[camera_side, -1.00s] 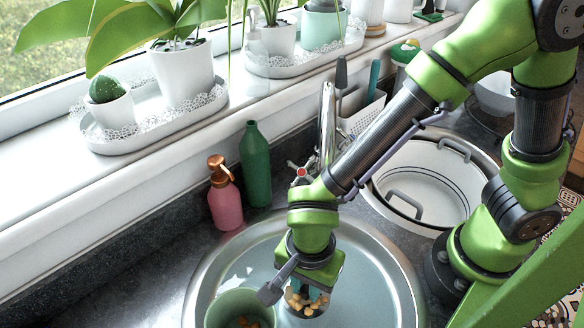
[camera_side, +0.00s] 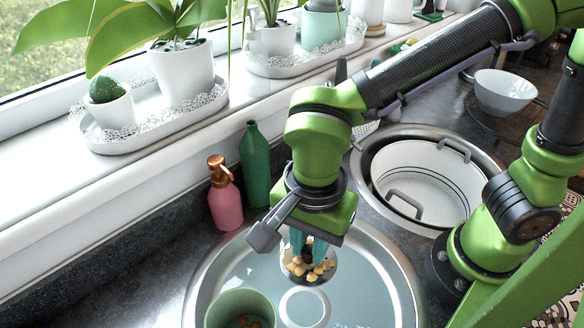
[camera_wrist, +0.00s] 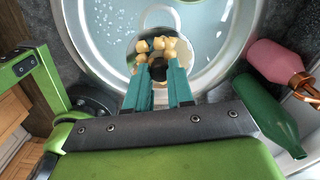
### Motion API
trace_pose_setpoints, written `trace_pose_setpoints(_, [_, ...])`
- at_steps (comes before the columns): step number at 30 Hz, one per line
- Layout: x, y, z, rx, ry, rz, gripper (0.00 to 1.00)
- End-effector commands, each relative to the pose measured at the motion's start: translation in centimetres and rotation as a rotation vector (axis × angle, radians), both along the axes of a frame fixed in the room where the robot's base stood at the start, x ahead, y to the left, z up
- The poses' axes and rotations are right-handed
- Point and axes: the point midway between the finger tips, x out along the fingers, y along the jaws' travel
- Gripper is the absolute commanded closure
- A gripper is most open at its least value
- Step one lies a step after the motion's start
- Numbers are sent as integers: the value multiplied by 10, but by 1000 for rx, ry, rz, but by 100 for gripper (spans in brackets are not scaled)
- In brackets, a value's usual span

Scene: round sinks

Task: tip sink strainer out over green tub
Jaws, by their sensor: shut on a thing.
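The sink strainer (camera_side: 312,279) is a small round metal cup with several yellow-tan food bits in it and a dark knob at its middle. My gripper (camera_side: 308,249) points down with its teal fingers shut on this knob. The strainer hangs roughly level above the round sink. In the wrist view the strainer (camera_wrist: 133,62) lies just past my gripper's fingertips (camera_wrist: 160,72), its bits piled around the knob. The green tub (camera_side: 224,305) stands in the sink at the lower left, apart from the strainer, with some brown-orange bits inside. The wrist view does not show the tub.
The round sink (camera_side: 385,290) has an open drain ring (camera_side: 304,308) below the strainer. A pink soap bottle (camera_side: 224,205) and a green bottle (camera_side: 255,165) stand behind its rim. A second sink at the right holds a white pot (camera_side: 425,180).

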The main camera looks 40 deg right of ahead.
Motion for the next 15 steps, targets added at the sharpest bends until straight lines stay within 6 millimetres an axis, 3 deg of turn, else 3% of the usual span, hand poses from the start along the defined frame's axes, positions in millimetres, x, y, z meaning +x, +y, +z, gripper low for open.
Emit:
trace_pose_setpoints(1, [2, 2, 27, 11, -10, -1, 100])
trace_pose_setpoints(6, [2, 1, 98, 8, -7, -1, 100])
trace_pose_setpoints(15, [1, 1, 179, 2, -3, 0, 100])
